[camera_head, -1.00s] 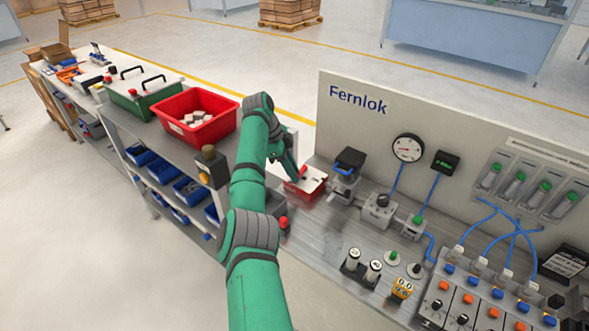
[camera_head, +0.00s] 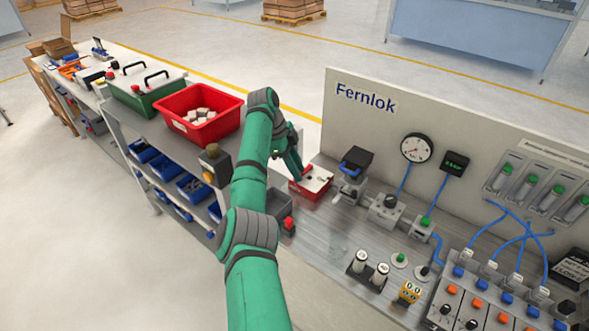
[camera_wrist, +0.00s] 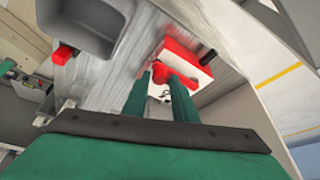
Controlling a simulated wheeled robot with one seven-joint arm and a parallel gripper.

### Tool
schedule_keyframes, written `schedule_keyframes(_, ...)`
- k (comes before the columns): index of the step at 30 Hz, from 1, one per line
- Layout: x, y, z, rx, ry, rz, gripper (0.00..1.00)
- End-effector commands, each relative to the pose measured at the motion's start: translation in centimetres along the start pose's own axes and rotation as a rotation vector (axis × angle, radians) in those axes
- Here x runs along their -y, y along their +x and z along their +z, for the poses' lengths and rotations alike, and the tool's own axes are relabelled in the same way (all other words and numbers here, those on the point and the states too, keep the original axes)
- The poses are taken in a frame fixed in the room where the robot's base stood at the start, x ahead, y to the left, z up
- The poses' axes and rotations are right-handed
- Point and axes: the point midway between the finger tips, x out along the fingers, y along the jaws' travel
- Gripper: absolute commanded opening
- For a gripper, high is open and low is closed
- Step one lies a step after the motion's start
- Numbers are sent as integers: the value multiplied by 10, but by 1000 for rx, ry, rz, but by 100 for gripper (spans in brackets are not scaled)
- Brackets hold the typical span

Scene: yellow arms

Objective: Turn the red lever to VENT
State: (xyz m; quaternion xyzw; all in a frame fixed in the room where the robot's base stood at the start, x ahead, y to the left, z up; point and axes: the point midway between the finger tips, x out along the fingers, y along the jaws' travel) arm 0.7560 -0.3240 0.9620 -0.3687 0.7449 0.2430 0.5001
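The red lever (camera_wrist: 178,79) sits on the white top of a red box (camera_wrist: 203,68) in the wrist view. In the head view the same red box (camera_head: 313,184) stands at the back left of the metal bench, with my arm close in front of it. My gripper (camera_wrist: 162,77) has two green fingers with a gap between them, and the tips are at the lever's near end. I cannot tell whether they touch it. Any VENT marking is too small to read, and the fingers hide part of the white top.
A grey tray (camera_wrist: 82,22) and a red button (camera_wrist: 62,54) are close by. A black-topped device (camera_head: 354,163) stands right of the box, before the Fernlok panel (camera_head: 450,125). A red bin (camera_head: 188,130) stands on the left shelf. Bare bench (camera_head: 325,235) lies in front.

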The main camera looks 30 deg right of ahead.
Motion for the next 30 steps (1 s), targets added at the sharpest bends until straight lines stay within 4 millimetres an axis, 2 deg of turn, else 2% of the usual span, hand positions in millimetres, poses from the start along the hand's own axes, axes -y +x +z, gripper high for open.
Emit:
schedule_keyframes(8, -2, -8, 6, -1, -9, -3, 25)
schedule_keyframes(11, -2, -19, 7, -1, -10, -5, 25)
schedule_keyframes(18, -2, -63, 5, -1, -7, -5, 25)
schedule_keyframes(24, -1, -94, 2, 1, -5, -2, 25)
schedule_keyframes(30, -2, -108, 2, -1, -4, -1, 25)
